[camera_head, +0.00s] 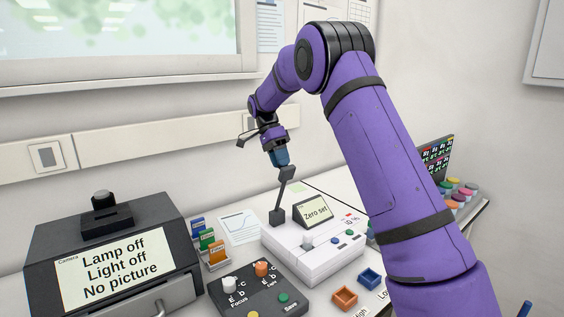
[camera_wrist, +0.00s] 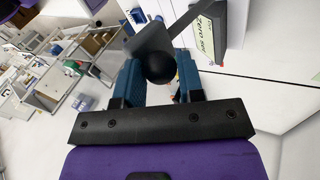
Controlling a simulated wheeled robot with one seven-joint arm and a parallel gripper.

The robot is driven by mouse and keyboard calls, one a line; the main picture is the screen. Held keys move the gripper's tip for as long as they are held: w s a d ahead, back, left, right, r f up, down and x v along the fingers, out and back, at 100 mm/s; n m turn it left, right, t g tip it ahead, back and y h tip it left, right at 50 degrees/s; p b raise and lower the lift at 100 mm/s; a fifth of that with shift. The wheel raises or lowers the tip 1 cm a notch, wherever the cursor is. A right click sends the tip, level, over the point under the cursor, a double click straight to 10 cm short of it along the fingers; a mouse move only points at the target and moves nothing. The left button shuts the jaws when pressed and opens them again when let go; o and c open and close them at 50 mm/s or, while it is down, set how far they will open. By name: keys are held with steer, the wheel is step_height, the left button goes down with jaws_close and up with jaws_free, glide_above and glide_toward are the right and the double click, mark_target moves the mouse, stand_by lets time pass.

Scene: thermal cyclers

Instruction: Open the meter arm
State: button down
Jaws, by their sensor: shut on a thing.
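The meter is a white box (camera_head: 300,262) on the bench, with a small tilted screen (camera_head: 315,211) reading "Zero set". Its dark meter arm (camera_head: 282,192) rises from a dark block at the box's left rear, nearly upright with a slight lean to the right, and ends in a wider head. My gripper (camera_head: 281,160) is at the top of this arm. In the wrist view, the blue fingers of my gripper (camera_wrist: 161,78) are shut around a dark round knob (camera_wrist: 160,66) on the arm. The finger contact is partly hidden in the head view.
A dark camera box (camera_head: 106,225) reading "Lamp off, Light off, No picture" stands at the left. A control box (camera_head: 258,295) with knobs, small filter boxes (camera_head: 207,241), and orange (camera_head: 345,299) and blue (camera_head: 370,278) trays crowd around the meter. The wall is close behind.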

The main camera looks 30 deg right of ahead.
steer(key=shift+a+f, duration=0.2)
steer(key=shift+f, duration=0.45)
steer(key=c, duration=1)
jaws_free()
steer(key=shift+w, duration=0.15)
steer(key=shift+o, duration=1.2)
steer(key=shift+w+f, duration=0.1)
steer(key=shift+w, duration=0.05)
steer(key=shift+r, duration=0.2)
steer(key=d+v, duration=0.1)
steer(key=v, duration=0.9)
steer(key=shift+w+a+r, duration=0.2)
steer(key=shift+a+r, duration=0.1)
steer(key=shift+r, duration=0.1)
